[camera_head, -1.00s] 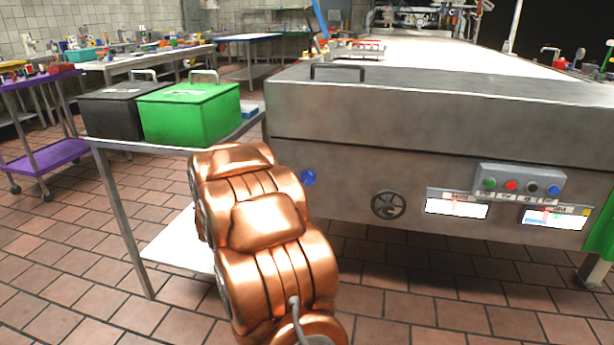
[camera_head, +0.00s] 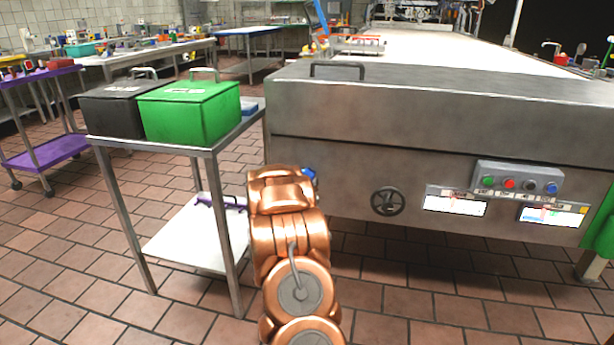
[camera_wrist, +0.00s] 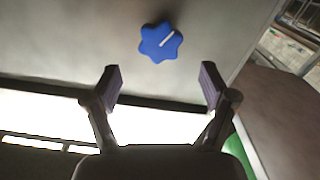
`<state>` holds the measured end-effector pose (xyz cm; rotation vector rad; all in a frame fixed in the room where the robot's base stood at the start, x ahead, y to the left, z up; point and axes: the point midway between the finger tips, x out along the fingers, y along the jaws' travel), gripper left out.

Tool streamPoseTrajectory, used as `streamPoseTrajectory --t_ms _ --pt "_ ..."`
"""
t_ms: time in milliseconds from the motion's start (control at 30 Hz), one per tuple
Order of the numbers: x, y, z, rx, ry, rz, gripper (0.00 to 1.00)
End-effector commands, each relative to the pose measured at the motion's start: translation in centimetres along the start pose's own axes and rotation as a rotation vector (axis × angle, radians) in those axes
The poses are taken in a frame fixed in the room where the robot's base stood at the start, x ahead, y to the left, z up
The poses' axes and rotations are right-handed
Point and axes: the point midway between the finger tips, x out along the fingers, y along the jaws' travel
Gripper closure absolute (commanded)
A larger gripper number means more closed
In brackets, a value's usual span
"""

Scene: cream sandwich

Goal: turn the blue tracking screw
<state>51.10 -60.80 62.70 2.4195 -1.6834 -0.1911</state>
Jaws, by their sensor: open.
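The blue tracking screw (camera_wrist: 161,43) is a lobed knob with a white line on it, set on the grey metal panel. In the wrist view it lies beyond my fingertips, near the middle between them, and nothing touches it. My gripper (camera_wrist: 160,88) is open and empty, its two dark pads apart. In the head view the screw (camera_head: 309,174) shows only partly, beside my copper arm, which covers the rest. The gripper itself is hidden behind the arm there.
The steel machine (camera_head: 430,140) carries a handwheel (camera_head: 388,201), a button box (camera_head: 518,181) and two small displays. A side table (camera_head: 236,142) left of my arm holds a green box (camera_head: 190,112) and a black box (camera_head: 112,112). Tiled floor is clear in front.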

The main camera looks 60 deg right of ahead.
Motion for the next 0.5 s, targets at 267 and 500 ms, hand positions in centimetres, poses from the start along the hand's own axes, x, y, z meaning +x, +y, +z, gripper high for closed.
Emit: streamPoseTrajectory --t_ms 267,500 --pt "2.8 0.1 0.0 0.002 0.003 0.002 0.16" --pt "5.4 0.0 0.1 0.001 0.002 0.001 0.16"
